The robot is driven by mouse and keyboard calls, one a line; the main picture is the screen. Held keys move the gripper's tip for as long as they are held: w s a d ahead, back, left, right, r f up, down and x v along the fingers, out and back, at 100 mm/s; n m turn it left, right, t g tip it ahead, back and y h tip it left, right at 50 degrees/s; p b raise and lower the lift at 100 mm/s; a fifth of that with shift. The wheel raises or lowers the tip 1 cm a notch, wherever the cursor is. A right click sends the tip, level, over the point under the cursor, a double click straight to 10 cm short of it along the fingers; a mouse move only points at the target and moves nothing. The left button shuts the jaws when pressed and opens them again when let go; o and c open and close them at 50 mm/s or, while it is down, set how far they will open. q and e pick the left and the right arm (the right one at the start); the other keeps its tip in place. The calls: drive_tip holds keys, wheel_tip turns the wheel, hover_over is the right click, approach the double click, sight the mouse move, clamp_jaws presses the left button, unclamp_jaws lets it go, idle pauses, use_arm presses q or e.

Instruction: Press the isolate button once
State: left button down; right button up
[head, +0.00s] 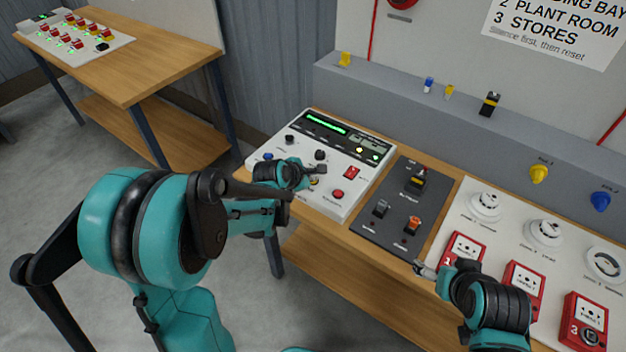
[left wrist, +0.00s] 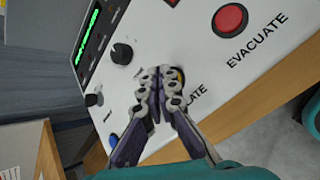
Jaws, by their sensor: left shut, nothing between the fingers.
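The isolate button (left wrist: 181,76) is yellow and sits on the white control panel (head: 352,151), mostly hidden behind my left gripper's fingers. In the head view a bit of yellow (head: 314,181) shows just below the fingers. My left gripper (head: 318,170) is shut and empty, its tips at the button in the picture; it also shows in the left wrist view (left wrist: 160,74). I cannot tell whether it touches the button. My right gripper (head: 424,267) is near the bench's front edge, its finger state unclear.
The red evacuate button (head: 338,194) is close on the right. Black knobs (head: 320,154), a blue button (head: 268,156) and a red switch (head: 351,172) share the panel. A dark switch plate (head: 395,210) and red call points (head: 466,248) lie to the right.

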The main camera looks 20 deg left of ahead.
use_arm(q)
drive_tip(key=shift+f, duration=0.3)
drive_tip(key=shift+r, duration=0.1)
idle(0.4)
drive_tip(key=shift+r+p, duration=0.4)
drive_tip(key=shift+r, duration=0.35)
wheel_tip(320, 180, up, 5)
drive_tip(key=p, duration=0.4)
drive_tip(key=shift+r, duration=0.1)
idle(0.6)
